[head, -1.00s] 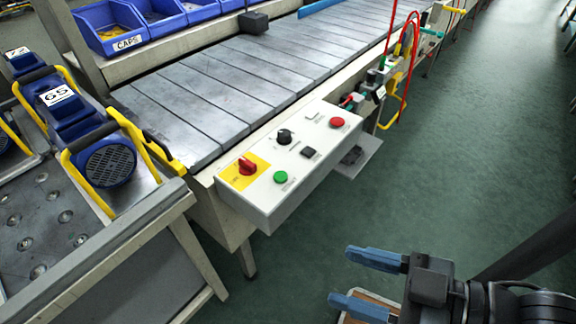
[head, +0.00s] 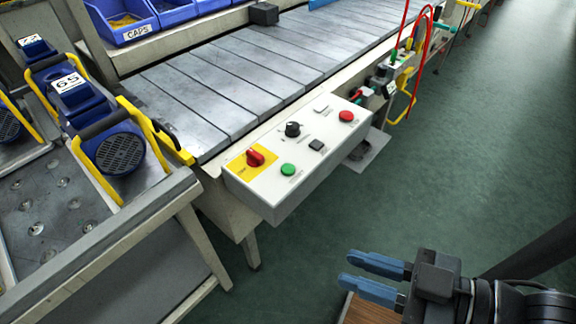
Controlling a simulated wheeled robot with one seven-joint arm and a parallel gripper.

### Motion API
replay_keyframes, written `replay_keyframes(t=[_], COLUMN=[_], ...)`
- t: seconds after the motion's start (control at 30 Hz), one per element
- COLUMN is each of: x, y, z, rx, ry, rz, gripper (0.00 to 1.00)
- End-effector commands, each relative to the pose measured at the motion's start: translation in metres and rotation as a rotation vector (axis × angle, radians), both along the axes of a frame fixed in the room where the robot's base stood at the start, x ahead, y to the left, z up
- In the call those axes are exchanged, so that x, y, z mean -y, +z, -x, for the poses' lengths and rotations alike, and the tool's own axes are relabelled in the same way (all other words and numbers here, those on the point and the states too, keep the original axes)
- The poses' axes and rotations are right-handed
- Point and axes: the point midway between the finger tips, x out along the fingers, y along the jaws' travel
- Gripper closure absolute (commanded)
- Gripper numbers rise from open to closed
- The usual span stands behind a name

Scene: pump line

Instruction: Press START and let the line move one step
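The white control box (head: 300,154) is fixed to the near side of the slatted conveyor (head: 215,85). On its top are a green button (head: 288,170), a red button (head: 346,117), a black knob (head: 293,129), a small dark square switch (head: 316,145) and a red rotary switch on a yellow plate (head: 255,157). The labels are too small to read. My gripper (head: 345,269) has blue fingers, held apart with nothing between them. It is at the lower right, well apart from the box and in front of it.
Blue pump units, one marked 65 (head: 68,83), stand on a ball-top table (head: 60,208) at left. A blue bin labelled CAPS (head: 124,22) is above the conveyor. Red and yellow hoses (head: 415,60) hang beyond the box. Green floor (head: 470,150) at right is clear.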

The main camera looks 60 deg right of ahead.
Motion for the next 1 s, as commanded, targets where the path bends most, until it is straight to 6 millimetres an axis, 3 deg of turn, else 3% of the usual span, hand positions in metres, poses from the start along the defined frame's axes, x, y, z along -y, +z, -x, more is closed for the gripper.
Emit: replay_keyframes(t=[0.23, 1.0], x=[0.0000, 0.0000], y=[0.0000, 0.0000], z=[0.0000, 0.0000], rx=[0.000, 0.000], ry=[0.000, 0.000], rz=[0.000, 0.000], gripper=[0.99, 1.00])
